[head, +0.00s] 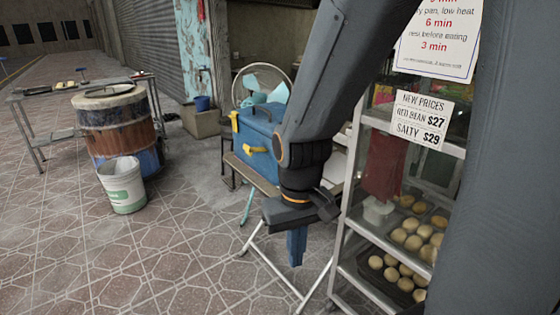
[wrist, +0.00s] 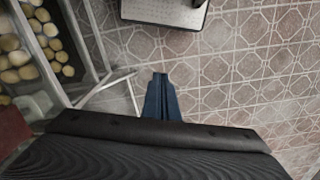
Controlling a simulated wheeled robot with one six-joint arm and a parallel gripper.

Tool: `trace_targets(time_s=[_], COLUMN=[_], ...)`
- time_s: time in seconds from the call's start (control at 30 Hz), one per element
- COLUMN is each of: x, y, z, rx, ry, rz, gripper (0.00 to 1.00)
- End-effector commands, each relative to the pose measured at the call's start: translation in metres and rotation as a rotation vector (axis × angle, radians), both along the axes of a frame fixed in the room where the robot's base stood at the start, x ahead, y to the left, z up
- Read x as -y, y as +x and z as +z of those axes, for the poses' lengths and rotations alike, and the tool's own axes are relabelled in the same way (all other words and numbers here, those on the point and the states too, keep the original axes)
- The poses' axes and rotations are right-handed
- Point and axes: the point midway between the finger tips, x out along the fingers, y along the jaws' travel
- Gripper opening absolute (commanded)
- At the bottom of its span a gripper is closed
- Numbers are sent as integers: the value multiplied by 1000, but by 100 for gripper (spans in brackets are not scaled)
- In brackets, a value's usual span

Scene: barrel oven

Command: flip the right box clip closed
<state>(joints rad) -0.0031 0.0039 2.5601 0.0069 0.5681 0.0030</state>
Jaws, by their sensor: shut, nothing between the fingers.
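The blue box (head: 259,133) stands on a small table in the head view, left of my arm. Two yellow clips show on it. The left clip (head: 234,121) stands roughly upright near the top edge. The right clip (head: 254,149) sticks out from the box's front, lower and nearer my arm; it looks swung away from the box. My gripper (head: 296,260) points down, below and to the right of the box, apart from it. Its blue fingers are together and empty, as the wrist view (wrist: 160,78) also shows. My arm hides the box's right end.
A glass cabinet (head: 349,205) with trays of buns stands close on the right of my gripper. The small table's white legs (head: 272,262) are below. A barrel (head: 117,130) and white bucket (head: 123,187) stand left. The tiled floor between is clear.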

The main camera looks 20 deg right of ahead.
Motion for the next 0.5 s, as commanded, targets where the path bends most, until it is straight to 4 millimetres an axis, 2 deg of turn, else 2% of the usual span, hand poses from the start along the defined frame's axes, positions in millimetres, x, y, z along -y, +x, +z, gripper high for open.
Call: trace_targets(time_s=[0.37, 0.5], x=[0, 7], y=[1, 22], z=[-1, -17], rx=[4, 60], ry=[-1, -15], rz=[7, 108], gripper=[0, 0])
